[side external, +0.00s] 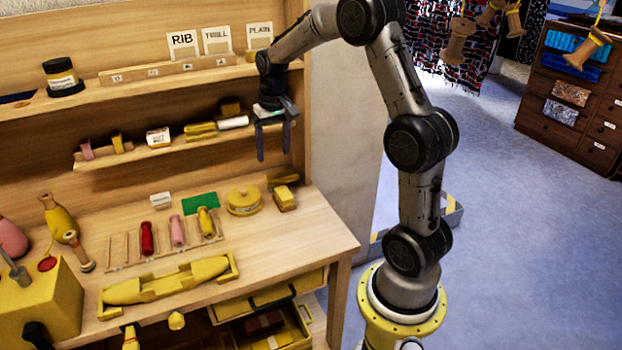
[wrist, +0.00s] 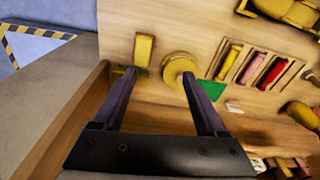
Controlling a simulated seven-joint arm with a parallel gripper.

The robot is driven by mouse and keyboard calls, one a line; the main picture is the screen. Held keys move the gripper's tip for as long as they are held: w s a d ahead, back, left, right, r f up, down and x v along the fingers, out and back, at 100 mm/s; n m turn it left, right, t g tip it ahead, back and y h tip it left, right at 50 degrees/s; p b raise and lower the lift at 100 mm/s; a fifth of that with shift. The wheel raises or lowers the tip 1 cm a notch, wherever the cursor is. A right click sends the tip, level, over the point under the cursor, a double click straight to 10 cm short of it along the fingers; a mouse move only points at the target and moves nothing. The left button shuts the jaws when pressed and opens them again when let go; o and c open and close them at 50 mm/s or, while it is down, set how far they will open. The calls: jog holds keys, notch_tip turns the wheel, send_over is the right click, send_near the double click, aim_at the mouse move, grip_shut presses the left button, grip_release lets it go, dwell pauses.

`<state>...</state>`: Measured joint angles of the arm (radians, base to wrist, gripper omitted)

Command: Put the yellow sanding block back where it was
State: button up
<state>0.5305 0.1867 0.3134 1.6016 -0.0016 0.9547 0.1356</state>
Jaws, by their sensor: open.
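A yellow block (side external: 284,198), which looks like the sanding block, lies on the bench top near its right end. My gripper (side external: 273,150) hangs fingers down above the back right of the bench, in front of the shelves. In the wrist view my gripper (wrist: 158,75) is open, with nothing between its fingers. The block is apart from both fingers.
A round yellow tin (side external: 243,201) sits left of the block, with a green pad (side external: 200,203) beyond it. A rack of coloured spools (side external: 178,231) stands further left. A yellow-topped tool (side external: 283,181) lies behind the block. The bench's right edge is close.

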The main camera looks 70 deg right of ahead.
jog(key=s+a+r+n+t, duration=0.1)
jog(key=s+a+r+n, duration=0.1)
jog(key=s+a+r, duration=0.4)
jog(key=s+a+r+n+t, duration=0.2)
jog(key=s+a+r, duration=0.15)
jog(key=a, duration=0.55)
jog(key=s+a+n+t, duration=0.1)
jog(key=s+a, duration=0.2)
jog(key=s, duration=0.2)
jog(key=s+a+f+n, duration=0.1)
jog(key=s+a+n, duration=0.1)
jog(key=s+a, duration=0.2)
jog(key=shift+s+n+t+y, duration=0.3)
jog(key=shift+s+t, duration=0.1)
jog(key=shift+s, duration=0.75)
